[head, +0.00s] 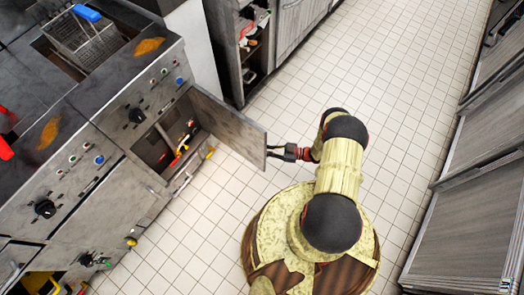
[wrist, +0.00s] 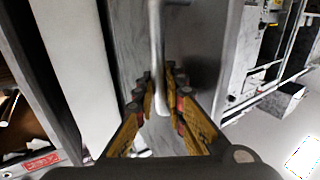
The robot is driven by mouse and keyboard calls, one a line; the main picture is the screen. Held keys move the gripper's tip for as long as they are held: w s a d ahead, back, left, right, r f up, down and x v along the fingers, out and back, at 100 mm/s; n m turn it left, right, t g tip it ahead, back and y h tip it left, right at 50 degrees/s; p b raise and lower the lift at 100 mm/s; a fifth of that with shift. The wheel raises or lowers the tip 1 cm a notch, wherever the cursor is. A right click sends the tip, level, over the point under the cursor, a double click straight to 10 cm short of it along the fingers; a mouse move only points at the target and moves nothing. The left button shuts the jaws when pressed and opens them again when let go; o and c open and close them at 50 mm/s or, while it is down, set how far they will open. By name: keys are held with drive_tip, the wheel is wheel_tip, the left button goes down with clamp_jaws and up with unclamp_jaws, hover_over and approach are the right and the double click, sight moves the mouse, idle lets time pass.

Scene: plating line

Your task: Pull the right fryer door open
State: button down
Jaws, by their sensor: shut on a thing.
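The right fryer door (head: 232,127) is a grey metal panel. It stands swung out from the fryer front, hinged on its far side, and the cabinet (head: 165,150) behind it is open to view. My gripper (head: 272,152) is at the free edge of the door. In the wrist view my gripper (wrist: 160,105) has its yellow-padded fingers on either side of a pale vertical handle bar (wrist: 157,45) and is shut on it. The door's face (wrist: 195,40) shows behind the bar. The handle is too small to make out in the head view.
The fryer top (head: 115,65) has a wire basket (head: 85,40) with a blue grip. Red and yellow items (head: 183,148) lie inside the open cabinet. The tiled floor (head: 400,70) is clear around my base. Steel cabinets (head: 480,190) line the right side.

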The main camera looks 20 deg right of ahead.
drive_tip(key=shift+s+f, duration=0.1)
drive_tip(key=c, duration=1.9)
unclamp_jaws()
drive_tip(key=v, duration=1.2)
